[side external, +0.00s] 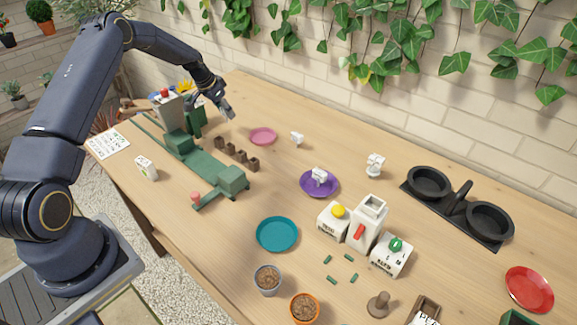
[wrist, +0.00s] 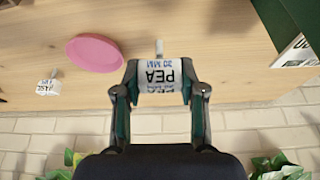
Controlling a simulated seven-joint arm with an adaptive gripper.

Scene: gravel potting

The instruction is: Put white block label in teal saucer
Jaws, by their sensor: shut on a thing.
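My gripper (wrist: 159,80) is shut on a white block label (wrist: 158,72) with "PEA" and "20 MM" printed on it, in the wrist view. In the side view my gripper (side external: 226,110) is at the far left part of the table, behind the green machine; the held block cannot be made out there. The teal saucer (side external: 277,234) lies empty on the table at the front middle, well apart from my gripper.
A pink saucer (side external: 263,136) lies near my gripper. The green machine (side external: 185,147) and several brown pots (side external: 237,154) stand left. White cartons (side external: 368,222) stand right of the teal saucer; gravel-filled pots (side external: 267,280) stand in front. A brick wall (side external: 330,70) borders the back.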

